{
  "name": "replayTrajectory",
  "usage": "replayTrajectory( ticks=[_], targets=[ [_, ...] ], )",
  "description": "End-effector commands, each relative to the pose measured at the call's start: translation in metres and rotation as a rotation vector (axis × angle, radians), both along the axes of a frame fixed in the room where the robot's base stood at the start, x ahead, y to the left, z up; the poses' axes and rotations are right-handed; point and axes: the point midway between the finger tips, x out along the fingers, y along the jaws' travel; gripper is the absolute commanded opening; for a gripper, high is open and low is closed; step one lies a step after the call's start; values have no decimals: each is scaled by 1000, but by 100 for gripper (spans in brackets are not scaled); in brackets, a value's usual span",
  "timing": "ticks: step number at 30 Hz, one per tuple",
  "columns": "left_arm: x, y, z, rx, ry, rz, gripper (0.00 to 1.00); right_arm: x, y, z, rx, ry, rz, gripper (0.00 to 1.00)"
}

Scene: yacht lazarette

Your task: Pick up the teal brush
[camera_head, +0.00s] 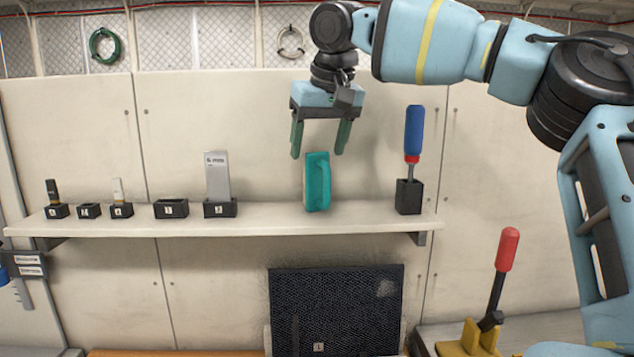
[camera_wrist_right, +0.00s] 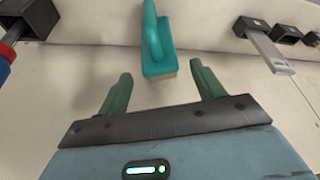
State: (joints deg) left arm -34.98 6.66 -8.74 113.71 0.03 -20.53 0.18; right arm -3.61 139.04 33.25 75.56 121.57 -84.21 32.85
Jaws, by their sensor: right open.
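The teal brush (camera_head: 318,182) stands upright on the shelf (camera_head: 270,220), its pale bristle side facing left. My right gripper (camera_head: 320,154) points down just above it, open and empty, with one green finger on each side of the brush's top. In the right wrist view the teal brush (camera_wrist_right: 155,45) shows beyond the gap between the open fingers (camera_wrist_right: 158,85), apart from both. My left gripper is not in view.
On the shelf, a blue-handled tool (camera_head: 413,135) stands in a black holder right of the brush. A grey block (camera_head: 217,178) in a holder and several small black holders stand left. A dark panel (camera_head: 336,300) and a red-handled lever (camera_head: 507,250) are below.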

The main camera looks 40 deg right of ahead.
Motion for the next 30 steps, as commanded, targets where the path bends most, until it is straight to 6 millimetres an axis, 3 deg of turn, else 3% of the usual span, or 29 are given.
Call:
replayTrajectory(
  ticks=[5, 15, 23, 30],
  targets=[
    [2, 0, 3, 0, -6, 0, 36, 1, 0, -7, -1, 1, 1, 67],
    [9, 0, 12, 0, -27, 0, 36, 13, -3, -46, 0, 0, 1, 67],
    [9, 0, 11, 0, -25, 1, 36, 14, -4, -50, -1, -1, 1, 67],
    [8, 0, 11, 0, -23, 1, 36, 14, -4, -50, -1, -1, 1, 38]
  ],
)
